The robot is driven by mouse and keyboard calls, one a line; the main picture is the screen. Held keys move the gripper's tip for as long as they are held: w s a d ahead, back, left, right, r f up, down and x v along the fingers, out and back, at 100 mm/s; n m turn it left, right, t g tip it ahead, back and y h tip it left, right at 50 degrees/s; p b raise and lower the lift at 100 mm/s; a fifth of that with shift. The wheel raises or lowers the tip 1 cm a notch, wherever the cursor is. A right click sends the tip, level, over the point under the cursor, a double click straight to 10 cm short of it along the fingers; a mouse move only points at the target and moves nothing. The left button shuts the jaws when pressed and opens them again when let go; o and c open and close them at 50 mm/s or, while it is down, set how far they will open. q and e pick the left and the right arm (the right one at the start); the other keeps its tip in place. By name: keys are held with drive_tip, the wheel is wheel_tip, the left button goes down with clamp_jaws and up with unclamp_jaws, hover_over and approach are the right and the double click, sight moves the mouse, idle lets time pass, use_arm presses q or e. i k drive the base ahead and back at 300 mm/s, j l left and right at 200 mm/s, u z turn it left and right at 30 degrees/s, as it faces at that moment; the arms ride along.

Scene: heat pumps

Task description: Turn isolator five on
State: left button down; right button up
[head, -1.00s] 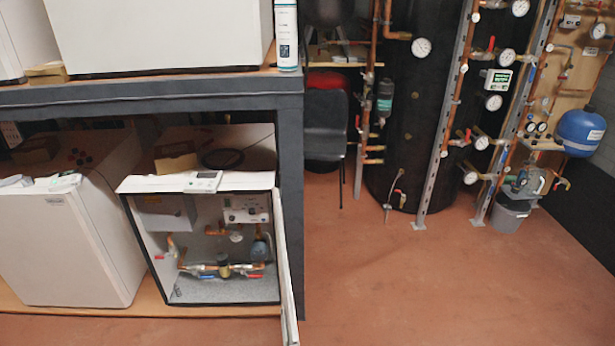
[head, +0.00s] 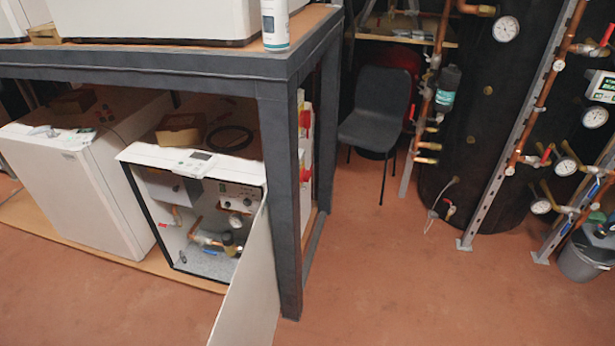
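Red and white units (head: 305,150) show on the far side of the bench frame, behind its front leg. They may be isolators, but they are small, seen edge-on and partly hidden. I cannot read any numbers or tell whether their switches are on or off. Neither of my grippers is in view.
A dark metal bench (head: 276,180) carries white units on top, with an open heat pump box (head: 205,250) below. Its door (head: 250,285) juts into the floor. A black chair (head: 378,112), a black tank (head: 490,110) and copper pipework stand behind. The reddish floor (head: 400,290) is clear.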

sight(306, 175)
drive_tip(key=i+l+u, duration=0.1)
drive_tip(key=u, duration=0.65)
drive_tip(key=i+l+u, duration=0.15)
drive_tip(key=l+u, duration=0.6)
drive_tip(key=l, duration=0.3)
drive_tip(key=l+u, duration=0.4)
drive_tip(key=l, duration=0.85)
drive_tip(key=k+l+u, duration=0.1)
drive_tip(key=l, duration=1.25)
drive_tip(key=k+l+u, duration=0.1)
drive_tip(key=l, duration=0.55)
